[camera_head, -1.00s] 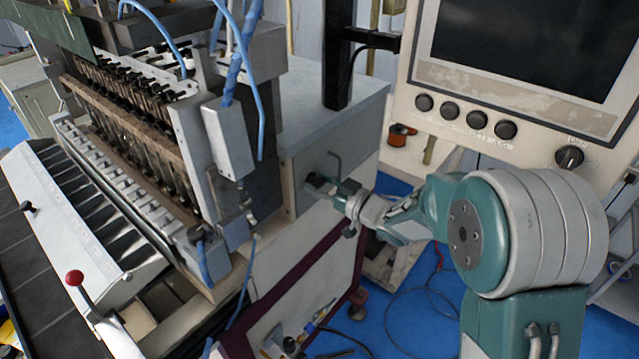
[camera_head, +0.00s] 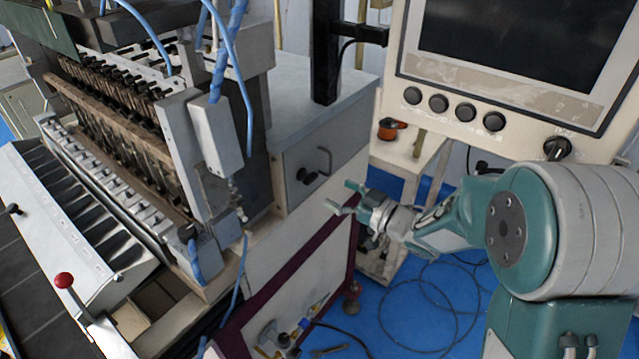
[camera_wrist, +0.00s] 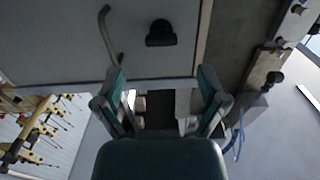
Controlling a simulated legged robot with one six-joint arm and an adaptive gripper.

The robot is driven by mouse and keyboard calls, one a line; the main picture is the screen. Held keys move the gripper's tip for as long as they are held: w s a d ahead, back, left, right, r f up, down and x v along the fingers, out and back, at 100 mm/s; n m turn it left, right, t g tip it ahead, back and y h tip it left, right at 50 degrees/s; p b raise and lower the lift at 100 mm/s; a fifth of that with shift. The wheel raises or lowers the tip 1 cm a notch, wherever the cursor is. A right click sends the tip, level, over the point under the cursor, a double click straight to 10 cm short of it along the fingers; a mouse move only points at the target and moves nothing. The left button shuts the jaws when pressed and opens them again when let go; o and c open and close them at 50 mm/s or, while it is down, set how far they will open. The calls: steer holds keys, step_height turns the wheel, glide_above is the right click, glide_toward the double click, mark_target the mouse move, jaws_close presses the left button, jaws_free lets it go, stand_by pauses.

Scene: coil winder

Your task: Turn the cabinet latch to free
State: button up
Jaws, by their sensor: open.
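The black cabinet latch (camera_head: 307,176) is a small dark knob on the grey front panel of the machine cabinet (camera_head: 340,150), beside a bent metal handle (camera_head: 327,160). In the wrist view the latch (camera_wrist: 160,33) shows as a dark knob at upper middle, with its wide part lying across the picture, and the handle (camera_wrist: 108,35) is left of it. My gripper (camera_head: 343,197) is open and empty, below and right of the latch and apart from it. In the wrist view its spread fingers (camera_wrist: 160,85) point towards the panel's lower edge.
A control panel with a dark screen (camera_head: 510,45) hangs at upper right. A lever with a red ball (camera_head: 64,280) stands at lower left. Blue hoses (camera_head: 243,90) run down the machine. Cables lie on the blue floor (camera_head: 430,310) below my arm.

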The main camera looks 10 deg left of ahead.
steer(key=v, duration=0.4)
stand_by(0.3)
steer(key=w+d+r+m+t+h, duration=0.3)
steer(key=d+r+m+t+h, duration=0.35)
steer(key=d+h, duration=0.5)
steer(key=s+d+r+m+g+h, duration=0.2)
steer(key=s+d+m+h, duration=0.25)
steer(key=s+d, duration=0.4)
steer(key=s+d+f+m+g, duration=0.1)
steer(key=s+g, duration=0.4)
steer(key=s, duration=1.2)
steer(key=shift+s+d+f+m+g+h, duration=0.2)
steer(key=shift+s+f+m+g+h, duration=0.15)
steer(key=shift+f+m, duration=0.3)
